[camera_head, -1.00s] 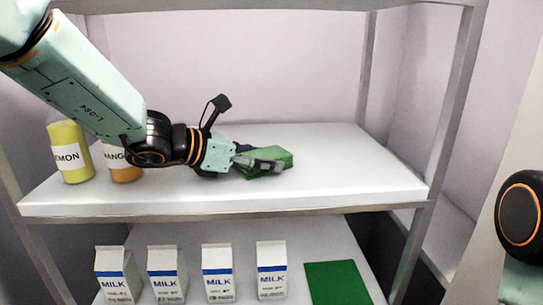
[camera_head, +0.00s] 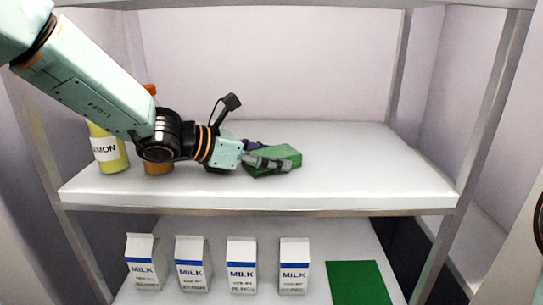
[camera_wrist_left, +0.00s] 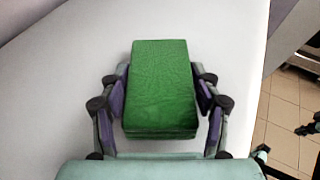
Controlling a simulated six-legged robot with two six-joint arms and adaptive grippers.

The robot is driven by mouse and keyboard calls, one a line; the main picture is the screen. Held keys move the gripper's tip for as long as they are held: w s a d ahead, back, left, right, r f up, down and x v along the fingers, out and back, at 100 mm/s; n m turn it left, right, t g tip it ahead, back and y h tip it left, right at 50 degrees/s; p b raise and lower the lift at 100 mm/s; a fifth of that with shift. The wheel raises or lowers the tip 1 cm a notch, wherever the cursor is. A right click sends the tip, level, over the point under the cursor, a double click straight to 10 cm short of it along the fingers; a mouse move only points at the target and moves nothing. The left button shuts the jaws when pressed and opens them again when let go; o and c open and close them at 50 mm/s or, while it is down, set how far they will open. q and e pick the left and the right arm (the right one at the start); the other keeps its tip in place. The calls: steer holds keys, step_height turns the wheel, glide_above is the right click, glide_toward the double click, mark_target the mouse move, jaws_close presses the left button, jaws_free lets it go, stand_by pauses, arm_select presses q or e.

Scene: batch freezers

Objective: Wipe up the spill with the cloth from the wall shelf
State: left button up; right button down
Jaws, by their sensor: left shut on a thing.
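The folded green cloth (camera_head: 285,158) is at the upper shelf board, right of the bottles. My left gripper (camera_head: 268,161) reaches in from the left and is shut on the cloth. In the left wrist view the cloth (camera_wrist_left: 162,85) lies between the two purple-padded fingers (camera_wrist_left: 161,103). I cannot tell whether the cloth still touches the board. No spill shows in these views. My right gripper is not in view.
A yellow lemon bottle (camera_head: 106,150) and an orange bottle (camera_head: 158,168), partly hidden by my arm, stand left on the upper board (camera_head: 370,180). Below are several milk cartons (camera_head: 241,265) and a flat green sheet (camera_head: 358,284). The upper board's right side is clear.

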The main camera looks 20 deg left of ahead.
arm_select(q)
steer(key=shift+w+r+p, duration=0.15)
steer(key=shift+r+p, duration=0.85)
steer(key=shift+r, duration=0.1)
step_height(320, 180, up, 3)
steer(key=shift+r+p, duration=0.1)
steer(key=shift+p, duration=1)
steer(key=shift+r+p, duration=0.35)
steer(key=shift+r, duration=0.05)
steer(key=shift+f, duration=0.1)
steer(key=shift+r+p, duration=1.15)
steer(key=shift+r, duration=0.45)
steer(key=shift+f, duration=0.15)
